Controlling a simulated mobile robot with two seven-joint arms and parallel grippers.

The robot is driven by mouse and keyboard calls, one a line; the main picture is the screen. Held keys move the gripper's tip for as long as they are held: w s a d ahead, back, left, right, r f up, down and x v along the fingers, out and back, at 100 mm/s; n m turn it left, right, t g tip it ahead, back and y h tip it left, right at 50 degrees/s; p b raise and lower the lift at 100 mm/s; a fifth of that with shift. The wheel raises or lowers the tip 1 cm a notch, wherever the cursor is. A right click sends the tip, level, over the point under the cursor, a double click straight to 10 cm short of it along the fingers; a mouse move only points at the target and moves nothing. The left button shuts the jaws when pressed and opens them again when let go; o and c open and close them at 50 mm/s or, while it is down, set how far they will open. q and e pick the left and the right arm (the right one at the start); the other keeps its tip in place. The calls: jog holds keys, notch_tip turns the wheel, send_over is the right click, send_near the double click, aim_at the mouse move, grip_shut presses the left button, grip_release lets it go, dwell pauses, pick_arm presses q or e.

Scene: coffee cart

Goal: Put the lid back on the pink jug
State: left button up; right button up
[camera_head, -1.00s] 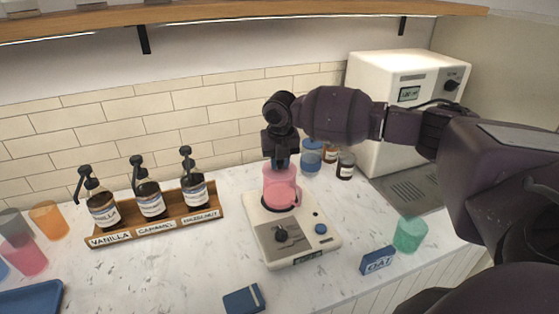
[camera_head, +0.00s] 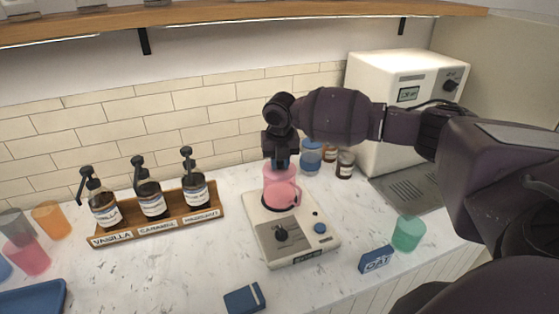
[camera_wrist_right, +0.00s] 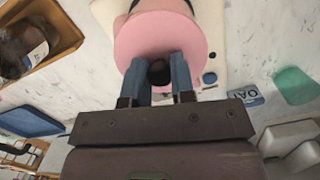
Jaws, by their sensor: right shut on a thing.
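The pink jug (camera_head: 281,197) stands upright on the white blender-like base with a dark knob (camera_head: 262,236). My right gripper (camera_head: 280,163) is directly above the jug, pointing down. In the right wrist view, its two bluish fingers (camera_wrist_right: 158,66) are shut on the dark knob of the round pink lid (camera_wrist_right: 180,35). The lid is at the jug's mouth and looks lined up with it. I cannot tell whether it is fully seated, since the gripper and lid hide the rim. My left gripper is not in view.
A wooden rack (camera_head: 165,225) with syrup pump bottles stands to the left. A blue cup (camera_head: 311,158) and small jars (camera_head: 345,166) are behind right. A green cup (camera_head: 408,233) and blue OAT box (camera_head: 376,259) are at the right front. A white machine (camera_head: 400,110) stands at the back right.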

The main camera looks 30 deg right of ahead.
jog(key=o, duration=1.5)
jog(key=shift+c, duration=0.2)
jog(key=shift+r, duration=0.15)
jog(key=shift+r+p, duration=0.6)
jog(key=shift+r, duration=2.8)
grip_shut()
jog(key=shift+f, duration=2.55)
